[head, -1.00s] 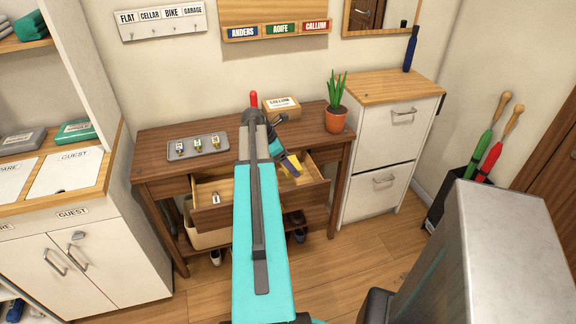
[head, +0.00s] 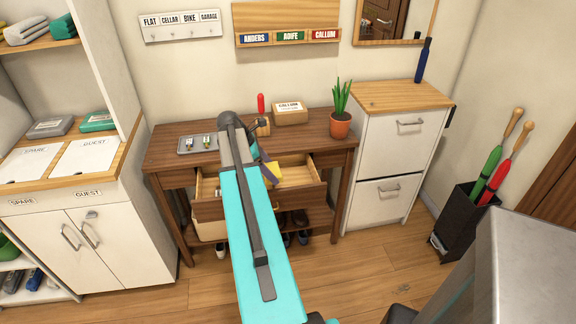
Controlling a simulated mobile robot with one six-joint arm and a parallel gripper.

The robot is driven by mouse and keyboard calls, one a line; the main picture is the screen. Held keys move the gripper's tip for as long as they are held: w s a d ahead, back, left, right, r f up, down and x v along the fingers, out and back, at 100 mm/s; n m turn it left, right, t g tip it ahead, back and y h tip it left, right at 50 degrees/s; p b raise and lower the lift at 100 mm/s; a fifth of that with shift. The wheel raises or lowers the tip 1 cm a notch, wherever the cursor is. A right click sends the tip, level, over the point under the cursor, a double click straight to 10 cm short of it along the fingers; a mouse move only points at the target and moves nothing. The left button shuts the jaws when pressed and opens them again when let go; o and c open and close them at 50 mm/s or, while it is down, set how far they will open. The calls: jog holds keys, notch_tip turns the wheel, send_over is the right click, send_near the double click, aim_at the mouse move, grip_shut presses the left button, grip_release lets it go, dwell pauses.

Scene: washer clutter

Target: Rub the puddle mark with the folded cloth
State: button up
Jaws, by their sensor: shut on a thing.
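My gripper (head: 269,172) is at the end of my teal arm, in front of the wooden desk. The fingertips are small and partly hidden by my arm. A faint darker patch (head: 402,288) lies on the wooden floor at the lower right; I cannot tell whether it is the puddle mark.
The desk (head: 318,127) carries a key tray (head: 186,145), a small box (head: 290,113) and a potted plant (head: 340,124). Shoes stand below. A white cabinet (head: 385,150) and an umbrella stand (head: 455,222) are at the right. Open floor lies in front.

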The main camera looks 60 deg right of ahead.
jog(key=shift+n, duration=0.3)
jog(key=w+a, duration=0.3)
jog(key=a, duration=0.1)
jog(key=w+a+f, duration=0.1)
jog(key=w+a, duration=0.7)
jog(key=shift+w+a+f, duration=0.2)
jog(key=shift+w+a, duration=0.05)
jog(key=shift+a, duration=0.15)
jog(key=w+a+f+b, duration=0.1)
jog(key=w+a, duration=0.2)
jog(key=a, duration=1.1)
jog(key=w+a+f+n, duration=0.1)
jog(key=w+a, duration=0.3)
jog(key=a, duration=1.1)
jog(key=w+a+f+h+b, duration=0.1)
jog(key=w+a+f, duration=0.2)
jog(key=a, duration=1.1)
jog(key=shift+w+a+f+n+t+b, duration=0.2)
jog(key=shift+w+a+n+t+b, duration=0.15)
jog(key=shift+w+n+t, duration=0.1)
jog(key=shift+s, duration=0.1)
